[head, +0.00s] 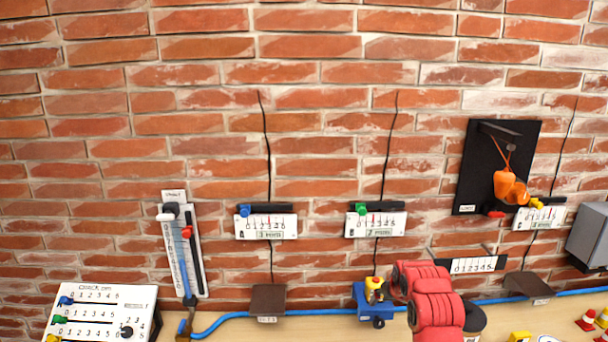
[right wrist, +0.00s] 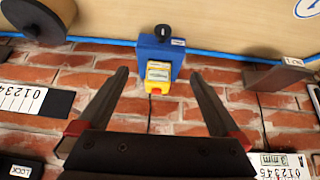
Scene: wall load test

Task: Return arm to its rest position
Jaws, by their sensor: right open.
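My right arm (head: 430,295) is red and comes up from the bottom of the head view, in front of the brick wall. Its fingers are not clear there. In the right wrist view my right gripper (right wrist: 160,75) is open, with two dark fingers spread and nothing between their inner faces. Beyond the fingertips is a blue box with a yellow block (right wrist: 158,75), apart from the fingers. This blue box (head: 370,300) also shows in the head view, just left of my arm. My left gripper is not in view.
Gauges (head: 265,225) hang on the wall with black cords. A black panel (head: 480,165) holds an orange weight (head: 508,188) on a hook. A blue cable (head: 330,312) runs along the wall's foot. A grey box (head: 588,235) is at the right edge. The upper wall is clear.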

